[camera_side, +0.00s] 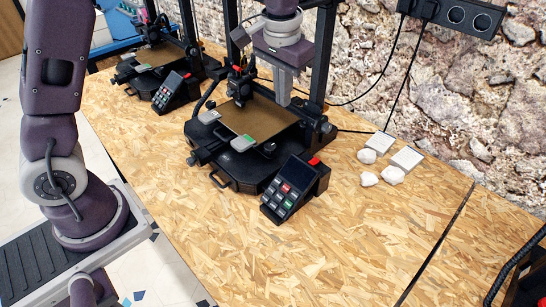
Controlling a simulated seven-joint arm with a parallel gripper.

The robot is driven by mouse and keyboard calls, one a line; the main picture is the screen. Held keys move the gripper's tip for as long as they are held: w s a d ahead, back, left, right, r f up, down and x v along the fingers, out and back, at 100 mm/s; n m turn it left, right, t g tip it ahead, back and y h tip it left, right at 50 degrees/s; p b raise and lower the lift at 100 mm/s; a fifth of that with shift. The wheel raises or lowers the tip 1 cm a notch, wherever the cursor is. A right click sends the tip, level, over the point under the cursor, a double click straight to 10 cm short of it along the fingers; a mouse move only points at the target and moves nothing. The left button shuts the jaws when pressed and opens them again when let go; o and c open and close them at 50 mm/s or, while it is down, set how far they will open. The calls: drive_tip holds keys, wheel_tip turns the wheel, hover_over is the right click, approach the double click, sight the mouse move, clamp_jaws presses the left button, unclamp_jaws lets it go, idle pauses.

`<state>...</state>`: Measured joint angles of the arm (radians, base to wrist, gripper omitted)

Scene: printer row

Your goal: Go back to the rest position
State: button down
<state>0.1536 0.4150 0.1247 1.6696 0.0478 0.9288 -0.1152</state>
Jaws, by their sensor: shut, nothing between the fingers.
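My gripper (283,88) hangs pointing down from my wrist over the bed of the nearer 3D printer. It looks narrow and shut, with nothing seen between its fingers. The print bed (258,124) is a flat brown plate with grey pieces at its corners. The gripper tip appears above the back part of the bed; I cannot tell the exact gap. The printer's black base (232,167) stands on the wooden table. Its control box (293,190), with a screen and coloured keys, sits at its front right.
A second printer (150,70) with its own control box (172,93) stands further back left. White lumps and pale square pieces (407,158) lie right of the near printer. Black cables (392,65) hang from a wall socket strip (455,15). The table's front (330,255) is clear.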

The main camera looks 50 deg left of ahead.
drive_tip(key=s+r+t, duration=0.2)
drive_tip(key=s+r, duration=0.6)
drive_tip(key=s, duration=0.3)
drive_tip(key=s+t+h, duration=0.1)
drive_tip(key=s+t, duration=0.1)
drive_tip(key=s, duration=1.3)
drive_tip(key=shift+s+a+f+m, duration=0.25)
drive_tip(key=shift+s+a+m, duration=0.05)
drive_tip(key=shift+s, duration=0.05)
